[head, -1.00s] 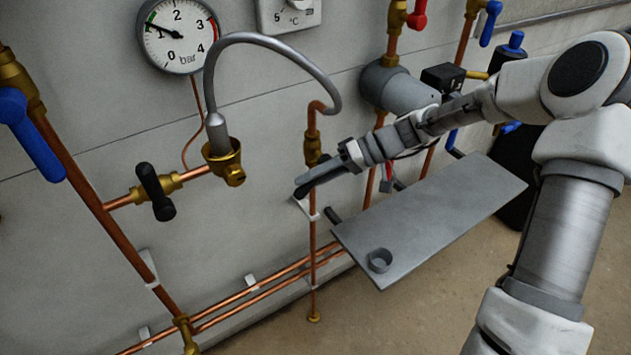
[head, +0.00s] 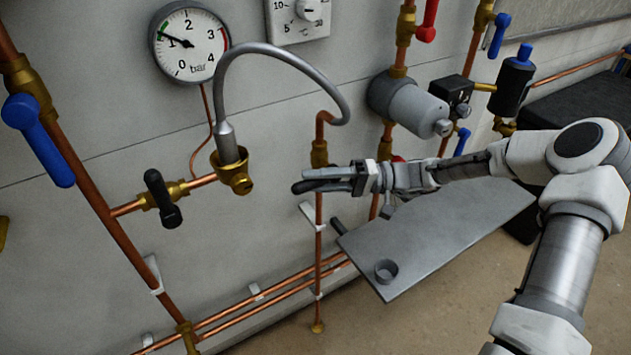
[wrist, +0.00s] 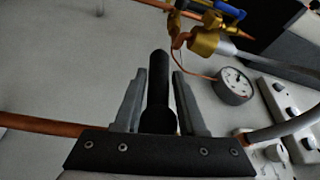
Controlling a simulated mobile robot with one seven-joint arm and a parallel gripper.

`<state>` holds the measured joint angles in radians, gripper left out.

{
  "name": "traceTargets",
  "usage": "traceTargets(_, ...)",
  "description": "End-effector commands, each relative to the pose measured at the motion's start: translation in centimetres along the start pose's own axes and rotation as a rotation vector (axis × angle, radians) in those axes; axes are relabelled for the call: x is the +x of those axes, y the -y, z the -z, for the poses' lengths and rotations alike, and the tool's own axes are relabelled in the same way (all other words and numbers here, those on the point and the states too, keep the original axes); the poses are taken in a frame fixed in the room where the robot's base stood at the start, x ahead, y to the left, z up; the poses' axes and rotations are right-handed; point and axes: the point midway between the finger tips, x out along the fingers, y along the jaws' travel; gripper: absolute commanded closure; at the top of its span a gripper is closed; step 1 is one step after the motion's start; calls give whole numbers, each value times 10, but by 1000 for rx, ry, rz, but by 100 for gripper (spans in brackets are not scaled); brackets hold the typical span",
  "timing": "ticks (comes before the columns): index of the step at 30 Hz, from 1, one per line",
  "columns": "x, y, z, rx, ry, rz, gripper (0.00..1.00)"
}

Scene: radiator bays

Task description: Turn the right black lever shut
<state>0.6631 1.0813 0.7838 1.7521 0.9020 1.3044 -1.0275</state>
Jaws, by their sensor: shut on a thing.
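The right black lever (head: 301,187) sits on a brass valve (head: 319,154) on the thin vertical copper pipe under the grey hose. It looks roughly level, crosswise to that pipe. My gripper (head: 318,178) reaches it from the right and is shut on it. In the wrist view the lever (wrist: 157,85) stands upright between the two grey fingers of my gripper (wrist: 160,95). The valve body behind the lever is partly hidden by my gripper. Another black lever (head: 162,198) is on the horizontal pipe at left, steeply tilted across it.
A grey shelf plate (head: 440,235) with a small cup (head: 386,271) juts out below my arm. A grey hose (head: 290,60) arches above my gripper. A pressure gauge (head: 189,42) and grey cylinder (head: 405,103) are on the wall. A blue lever (head: 38,140) is far left.

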Motion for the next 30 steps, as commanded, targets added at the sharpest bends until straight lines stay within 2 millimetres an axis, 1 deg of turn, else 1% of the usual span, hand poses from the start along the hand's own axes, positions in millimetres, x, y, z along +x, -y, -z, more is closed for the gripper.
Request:
traceTargets(1,-2,-3,0,6,-6,0,100)
traceTargets(14,-1,-3,0,9,-5,6,100)
traceTargets(15,-1,-3,0,9,-5,6,55)
traceTargets(17,-1,-3,0,9,-4,7,44)
traceTargets(18,-1,-2,0,8,-4,7,40)
traceTargets(26,-1,-1,0,6,-3,9,40)
traceTargets(29,-8,-1,0,5,-5,9,40)
traceTargets(30,-14,0,0,5,-5,9,40)
